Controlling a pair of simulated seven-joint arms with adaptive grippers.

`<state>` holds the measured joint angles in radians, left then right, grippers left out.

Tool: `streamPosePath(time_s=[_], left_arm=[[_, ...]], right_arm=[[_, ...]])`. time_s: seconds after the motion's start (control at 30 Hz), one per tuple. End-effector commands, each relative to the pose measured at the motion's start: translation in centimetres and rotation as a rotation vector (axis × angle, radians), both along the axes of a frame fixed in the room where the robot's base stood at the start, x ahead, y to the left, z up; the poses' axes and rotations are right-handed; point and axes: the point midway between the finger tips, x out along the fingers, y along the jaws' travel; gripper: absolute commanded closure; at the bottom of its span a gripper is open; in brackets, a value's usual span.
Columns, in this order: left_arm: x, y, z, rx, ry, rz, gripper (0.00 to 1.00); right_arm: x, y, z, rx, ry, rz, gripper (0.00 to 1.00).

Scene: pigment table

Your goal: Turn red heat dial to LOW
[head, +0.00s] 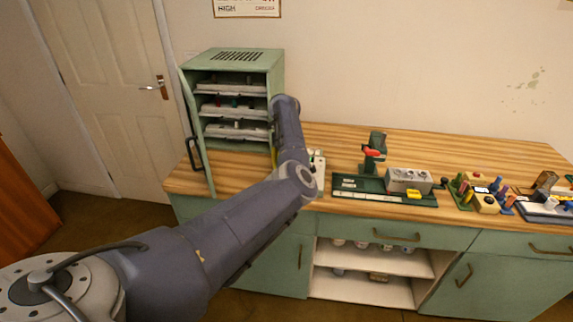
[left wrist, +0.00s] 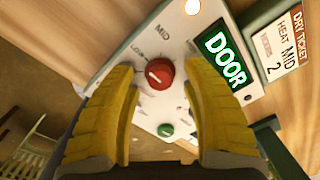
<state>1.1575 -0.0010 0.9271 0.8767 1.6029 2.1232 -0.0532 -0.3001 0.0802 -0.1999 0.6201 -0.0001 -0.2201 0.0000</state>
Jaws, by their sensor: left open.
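The red heat dial (left wrist: 159,74) sits on a white control panel (left wrist: 140,112), with LOW and MID printed near it. A pale mark shows on the dial's left part; I cannot tell exactly which label it points at. My left gripper (left wrist: 162,92) is open, with one yellow finger on each side of the dial. Gaps show between fingers and dial, and nothing is held. In the head view my arm hides the dial and most of the gripper; part of the panel (head: 318,172) shows beside the arm. My right gripper is not in view.
A green DOOR display (left wrist: 224,60) and a ticket reading HEAT MID 2 (left wrist: 288,55) adjoin the panel. A small green knob (left wrist: 165,130) is below the dial. The green cabinet (head: 232,62) holds trays; its door (head: 195,125) stands open. Tools and blocks occupy the counter's right side.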

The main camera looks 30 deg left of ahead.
Motion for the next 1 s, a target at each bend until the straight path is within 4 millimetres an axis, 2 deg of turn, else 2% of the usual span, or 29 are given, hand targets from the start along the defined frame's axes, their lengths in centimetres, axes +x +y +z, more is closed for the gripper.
streamPosePath(time_s=[0.27,0.8,1.0], left_arm=[[0.1,0.0,0.9,0.000,-0.003,-0.001,0.53],[-0.3,0.1,9.5,-0.001,-0.004,0.001,0.53],[-0.4,0.1,11.4,0.000,-0.002,0.000,0.53]], right_arm=[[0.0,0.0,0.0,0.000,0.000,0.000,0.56],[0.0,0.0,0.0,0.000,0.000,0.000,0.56],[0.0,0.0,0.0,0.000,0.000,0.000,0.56]])
